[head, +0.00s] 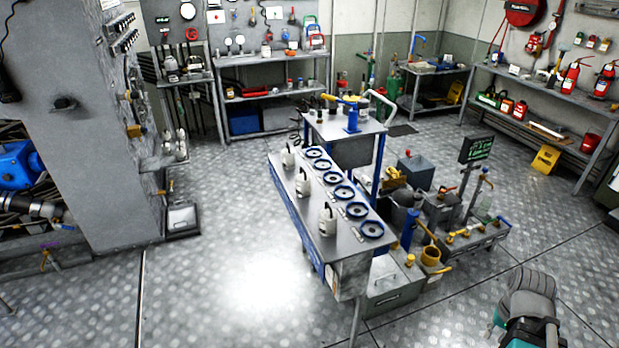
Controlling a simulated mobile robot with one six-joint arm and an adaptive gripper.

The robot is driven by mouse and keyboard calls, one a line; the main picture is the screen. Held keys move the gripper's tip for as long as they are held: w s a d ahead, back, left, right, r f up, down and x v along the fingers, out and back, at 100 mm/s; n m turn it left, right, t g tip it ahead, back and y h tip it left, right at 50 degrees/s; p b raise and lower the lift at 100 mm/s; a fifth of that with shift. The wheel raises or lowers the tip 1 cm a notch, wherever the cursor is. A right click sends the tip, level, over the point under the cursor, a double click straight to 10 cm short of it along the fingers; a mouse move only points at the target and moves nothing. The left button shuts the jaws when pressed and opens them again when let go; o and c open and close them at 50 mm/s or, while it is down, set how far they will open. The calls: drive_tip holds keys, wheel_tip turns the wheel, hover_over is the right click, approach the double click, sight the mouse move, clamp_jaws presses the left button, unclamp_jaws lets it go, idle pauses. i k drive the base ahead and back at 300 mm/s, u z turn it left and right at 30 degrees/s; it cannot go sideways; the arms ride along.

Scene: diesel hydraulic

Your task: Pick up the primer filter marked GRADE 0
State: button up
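Part of my arm shows at the lower right, well apart from the bench. I make out no gripper fingers.
A raised shelf (345,127) with a blue-and-yellow tool stands at the bench's far end. Tanks, yellow fittings and a toolbox (385,290) crowd its right side. A grey column (95,130) stands left. The metal floor (230,270) left of the bench is clear.

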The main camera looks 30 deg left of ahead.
sight(303, 181)
drive_tip(key=z, duration=0.05)
drive_tip(key=i, duration=1)
drive_tip(key=u, duration=1.7)
